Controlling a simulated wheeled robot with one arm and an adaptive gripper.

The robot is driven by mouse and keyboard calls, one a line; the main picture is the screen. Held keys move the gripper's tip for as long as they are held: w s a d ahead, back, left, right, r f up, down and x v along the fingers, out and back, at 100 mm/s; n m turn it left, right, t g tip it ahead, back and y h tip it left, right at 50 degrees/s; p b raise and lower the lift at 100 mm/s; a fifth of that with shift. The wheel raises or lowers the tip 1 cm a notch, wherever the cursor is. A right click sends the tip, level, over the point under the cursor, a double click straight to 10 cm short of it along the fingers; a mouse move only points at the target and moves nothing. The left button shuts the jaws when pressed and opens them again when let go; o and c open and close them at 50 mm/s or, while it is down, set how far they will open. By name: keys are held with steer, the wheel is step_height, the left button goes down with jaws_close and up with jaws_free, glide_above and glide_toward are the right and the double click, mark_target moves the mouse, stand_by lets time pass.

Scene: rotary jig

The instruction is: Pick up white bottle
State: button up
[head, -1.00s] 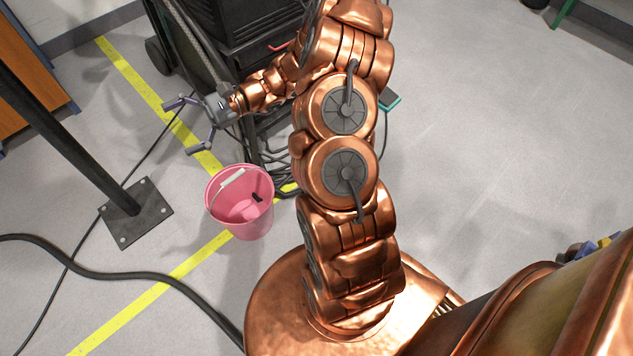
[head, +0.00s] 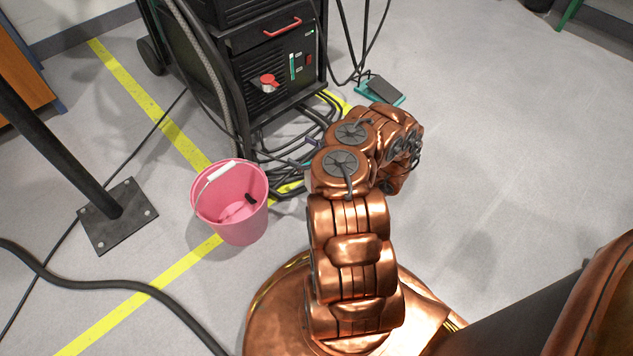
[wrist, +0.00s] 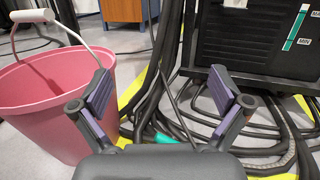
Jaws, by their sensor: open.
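I can make out no white bottle in either view. My gripper (wrist: 160,90) is open and empty in the wrist view, its two purple-padded fingers spread wide. Between them lie dark hoses and the floor. A small teal thing (wrist: 166,138) shows low between the fingers, mostly hidden; I cannot tell what it is. In the head view my arm hides most of the gripper. The pink bucket (head: 238,222) stands on the floor left of my arm with a dark item in it. It also shows left of the fingers in the wrist view (wrist: 62,125).
A black machine (head: 268,62) on wheels stands behind, with coiled cables (head: 285,140) at its foot. A teal and grey pedal (head: 380,90) lies right of it. A post baseplate (head: 118,215) and a black hose (head: 110,283) are on the left. The floor at right is clear.

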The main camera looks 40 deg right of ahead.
steer(key=s+d+f+m+h+b, duration=0.3)
steer(key=s+d+f+h, duration=0.35)
steer(key=f, duration=0.55)
steer(key=shift+g+y, duration=0.4)
steer(key=shift+y, duration=0.55)
steer(key=w+b, duration=0.1)
steer(key=w, duration=0.1)
steer(key=w+f+b, duration=0.1)
steer(key=w, duration=0.1)
steer(key=w+b, duration=0.1)
steer(key=shift+w+d+f+b, duration=0.15)
steer(key=shift+w+d+b, duration=0.15)
steer(key=shift+w, duration=0.1)
steer(key=c, duration=1.5)
steer(key=shift+o, duration=0.2)
